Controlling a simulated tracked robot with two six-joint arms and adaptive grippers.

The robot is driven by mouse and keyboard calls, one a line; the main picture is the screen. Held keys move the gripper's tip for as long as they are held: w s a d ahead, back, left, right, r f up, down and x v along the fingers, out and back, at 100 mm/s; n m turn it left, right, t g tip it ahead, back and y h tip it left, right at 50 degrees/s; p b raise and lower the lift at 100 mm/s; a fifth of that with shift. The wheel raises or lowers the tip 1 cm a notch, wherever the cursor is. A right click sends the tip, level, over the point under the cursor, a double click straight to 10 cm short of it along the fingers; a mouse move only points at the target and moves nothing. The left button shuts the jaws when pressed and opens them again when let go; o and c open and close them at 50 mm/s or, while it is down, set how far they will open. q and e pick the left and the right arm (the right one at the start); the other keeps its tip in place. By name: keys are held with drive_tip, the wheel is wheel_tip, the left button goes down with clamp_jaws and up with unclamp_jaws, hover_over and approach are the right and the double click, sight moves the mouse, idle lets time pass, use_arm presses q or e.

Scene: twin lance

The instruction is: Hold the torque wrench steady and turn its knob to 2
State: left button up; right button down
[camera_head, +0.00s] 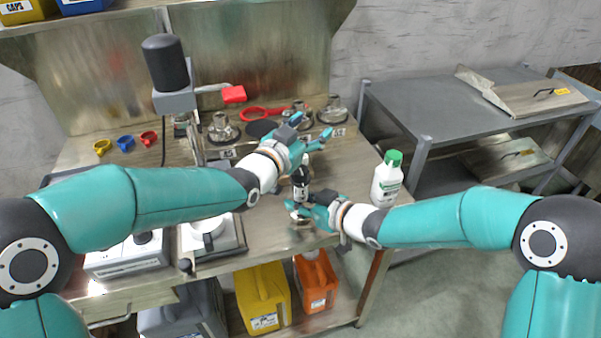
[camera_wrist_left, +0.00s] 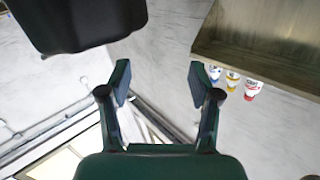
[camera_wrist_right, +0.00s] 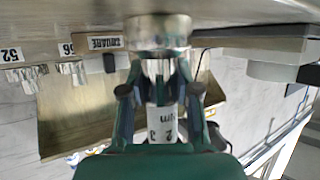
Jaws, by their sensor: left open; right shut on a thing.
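The torque wrench (camera_head: 301,180) shows as a slim dark shaft at the bench's front right, partly hidden by my right gripper. My right gripper (camera_head: 298,211) is shut on it. In the right wrist view (camera_wrist_right: 160,88), the jaws close on a metal neck between a wide metal cylinder (camera_wrist_right: 158,35) and a white marked sleeve (camera_wrist_right: 161,122). The sleeve's markings are partly hidden, and I cannot tell the knob's setting. My left gripper (camera_head: 322,132) is open and empty, above and behind the wrench. The left wrist view shows nothing between its fingers (camera_wrist_left: 158,80).
A white bottle with a green cap (camera_head: 387,178) stands right of the wrench. Several metal fittings (camera_head: 302,113) and a red ring (camera_head: 262,113) are at the back. A device with a black cylinder (camera_head: 166,62) rises at the back left. Yellow (camera_head: 262,296) and orange (camera_head: 316,281) containers sit below.

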use_arm(q)
drive_tip(key=n+h, duration=0.1)
approach(296, 179)
drive_tip(key=w+d+r, duration=0.2)
drive_tip(key=d, duration=0.2)
drive_tip(key=s+a+f+n, duration=0.1)
drive_tip(key=s+a+f, duration=0.1)
drive_tip(key=s+a, duration=0.1)
drive_tip(key=shift+t+y, duration=0.3)
drive_tip(key=shift+y, duration=0.2)
drive_tip(key=x, duration=1.2)
drive_tip(key=shift+w+a, duration=0.3)
